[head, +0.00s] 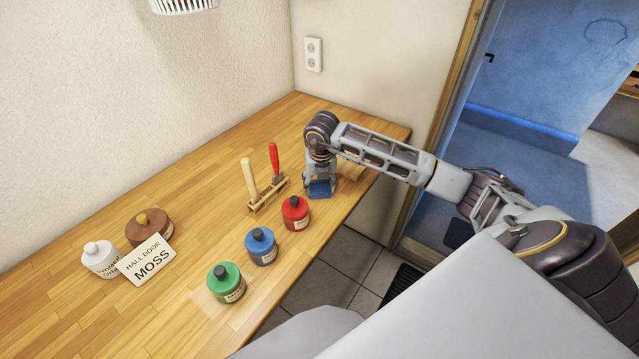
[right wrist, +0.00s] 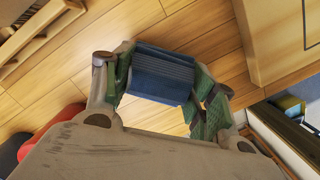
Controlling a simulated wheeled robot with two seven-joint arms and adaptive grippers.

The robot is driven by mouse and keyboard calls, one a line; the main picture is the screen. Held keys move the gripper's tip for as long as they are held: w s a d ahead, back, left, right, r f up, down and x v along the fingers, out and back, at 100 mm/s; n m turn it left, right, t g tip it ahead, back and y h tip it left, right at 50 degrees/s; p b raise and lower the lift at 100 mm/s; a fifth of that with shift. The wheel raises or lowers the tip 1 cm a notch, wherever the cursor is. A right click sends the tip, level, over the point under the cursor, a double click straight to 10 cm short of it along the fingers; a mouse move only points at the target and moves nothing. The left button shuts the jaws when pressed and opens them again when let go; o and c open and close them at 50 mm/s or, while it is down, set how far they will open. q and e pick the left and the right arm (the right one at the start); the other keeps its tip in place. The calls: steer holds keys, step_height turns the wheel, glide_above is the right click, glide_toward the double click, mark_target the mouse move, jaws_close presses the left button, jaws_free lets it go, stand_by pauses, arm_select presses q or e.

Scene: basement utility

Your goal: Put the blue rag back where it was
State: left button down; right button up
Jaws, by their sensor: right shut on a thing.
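The blue rag (head: 321,188) is a small folded blue block near the back right part of the wooden bench. My right gripper (head: 319,181) points down over it and is shut on it. In the right wrist view the rag (right wrist: 163,72) sits between the two green-padded fingers (right wrist: 165,85). The rag is close to the bench top; I cannot tell if it touches. A card (head: 147,260) reading "HALL DOOR MOSS" leans at the left. My left gripper is not in view.

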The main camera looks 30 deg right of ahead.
mark_target(321, 192)
steer(key=shift+f, duration=0.15)
steer(key=o, duration=1)
steer(key=r, duration=0.4)
steer(key=s+r+b, duration=0.1)
steer(key=r, duration=0.3)
steer(key=r+b, duration=0.1)
steer(key=r, duration=0.3)
steer(key=shift+s+a+r, duration=0.1)
steer(key=shift+s+a, duration=0.25)
steer(key=shift+s, duration=0.15)
